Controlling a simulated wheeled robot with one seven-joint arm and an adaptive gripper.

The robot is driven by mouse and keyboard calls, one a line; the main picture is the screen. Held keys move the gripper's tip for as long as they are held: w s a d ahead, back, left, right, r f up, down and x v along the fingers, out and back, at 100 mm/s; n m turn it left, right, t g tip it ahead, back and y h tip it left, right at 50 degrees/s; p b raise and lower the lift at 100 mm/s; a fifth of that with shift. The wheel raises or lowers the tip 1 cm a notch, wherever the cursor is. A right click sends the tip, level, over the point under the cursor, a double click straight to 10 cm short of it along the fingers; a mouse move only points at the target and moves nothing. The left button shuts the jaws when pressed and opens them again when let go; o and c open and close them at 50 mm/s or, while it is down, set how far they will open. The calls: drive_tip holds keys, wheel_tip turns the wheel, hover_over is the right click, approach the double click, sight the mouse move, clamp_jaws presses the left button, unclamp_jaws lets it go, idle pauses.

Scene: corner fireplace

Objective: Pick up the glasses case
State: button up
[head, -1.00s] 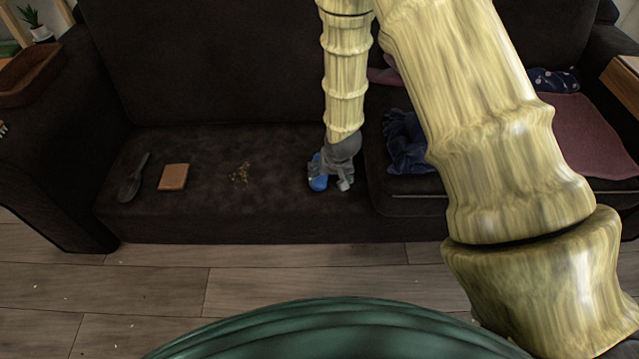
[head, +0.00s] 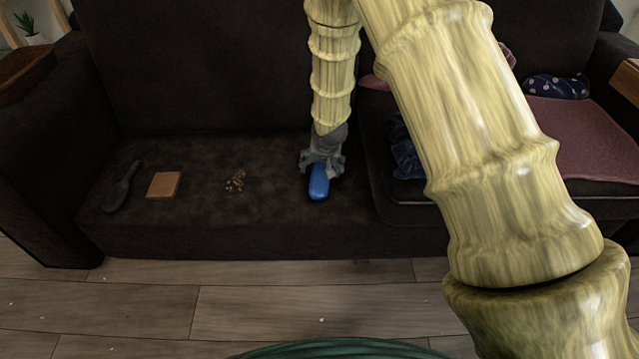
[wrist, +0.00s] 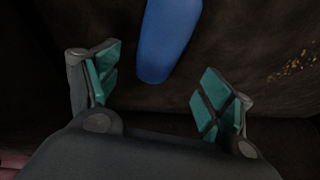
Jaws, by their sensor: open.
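The blue glasses case (head: 319,183) lies on the dark sofa seat, near its front edge and left of the gap between cushions. My gripper (head: 322,166) is just behind and above it in the head view, overlapping its far end. In the wrist view the case (wrist: 165,40) runs from the top edge down to a rounded end between my open fingers (wrist: 155,85). The teal finger pads stand clear of it on both sides. Nothing is held. How high the fingers are above the case is hard to tell.
Left on the seat are small brown crumbs (head: 235,182), a tan square item (head: 164,185) and a dark brush-like object (head: 122,188). A blue cloth (head: 405,155) lies to the right, partly behind my arm. A mauve blanket (head: 580,140) covers the right seat. The sofa back rises behind.

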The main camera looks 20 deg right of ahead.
sight(321, 175)
drive_tip(key=b+x, duration=0.2)
drive_tip(key=x, duration=0.1)
drive_tip(key=s+b+x, duration=0.1)
drive_tip(key=x, duration=0.1)
drive_tip(key=shift+w+d+f, duration=0.1)
drive_tip(key=shift+f, duration=0.1)
drive_tip(key=shift+w+f, duration=0.3)
drive_tip(key=shift+f, duration=0.15)
drive_tip(key=c, duration=1.1)
